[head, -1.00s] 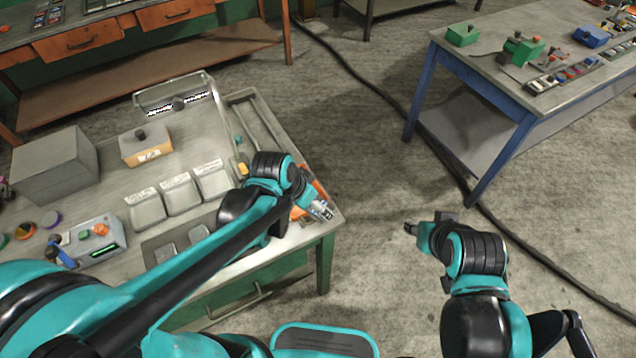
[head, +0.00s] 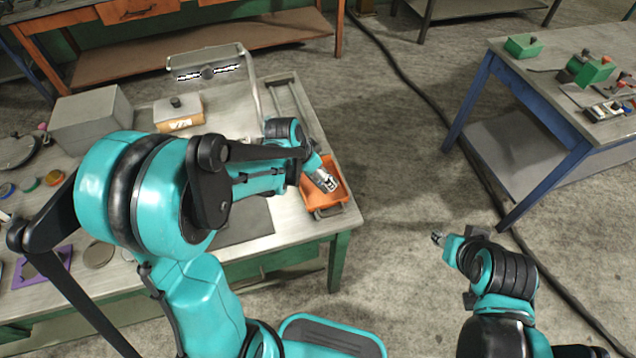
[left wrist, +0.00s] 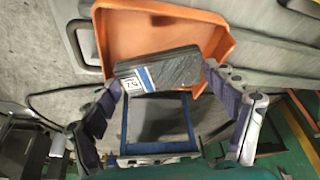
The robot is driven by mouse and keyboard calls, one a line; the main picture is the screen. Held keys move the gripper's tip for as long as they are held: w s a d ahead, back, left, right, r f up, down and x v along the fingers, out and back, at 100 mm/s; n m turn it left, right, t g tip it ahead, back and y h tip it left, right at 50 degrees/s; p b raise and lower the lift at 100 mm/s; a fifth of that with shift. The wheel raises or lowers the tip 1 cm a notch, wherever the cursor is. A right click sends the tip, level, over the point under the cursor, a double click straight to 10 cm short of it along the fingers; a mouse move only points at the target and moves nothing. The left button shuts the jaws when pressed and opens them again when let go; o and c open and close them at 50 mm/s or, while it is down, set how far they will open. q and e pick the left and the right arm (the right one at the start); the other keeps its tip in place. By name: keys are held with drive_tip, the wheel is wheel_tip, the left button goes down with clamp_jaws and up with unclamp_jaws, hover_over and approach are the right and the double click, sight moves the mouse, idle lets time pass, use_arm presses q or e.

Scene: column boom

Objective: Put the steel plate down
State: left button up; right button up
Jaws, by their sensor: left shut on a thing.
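My left gripper (head: 327,182) is over the orange tray (head: 312,192) at the right end of the grey workbench. In the left wrist view, my left gripper (left wrist: 160,84) has its two fingers at the opposite ends of the dark steel plate (left wrist: 172,72), shut on it. The plate has a white and blue label at its left end. Behind it shows the orange tray (left wrist: 135,32); I cannot tell whether they touch. The plate is hard to make out in the head view. My right gripper (head: 438,238) is over open floor, too small to read its jaws.
The workbench (head: 285,232) also holds a grey box (head: 92,120), a lamp (head: 206,62) and an orange-fronted box (head: 180,113). My left arm covers its middle. A blue-legged table (head: 530,85) stands at right. A black cable (head: 425,95) crosses the floor.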

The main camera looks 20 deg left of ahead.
sight(316, 180)
use_arm(q)
wheel_tip(316, 180, down, 4)
drive_tip(key=shift+r+b, duration=0.2)
drive_tip(key=shift+b, duration=0.6)
drive_tip(key=shift+f, duration=0.15)
drive_tip(key=shift+f, duration=0.15)
drive_tip(key=o, duration=1.5)
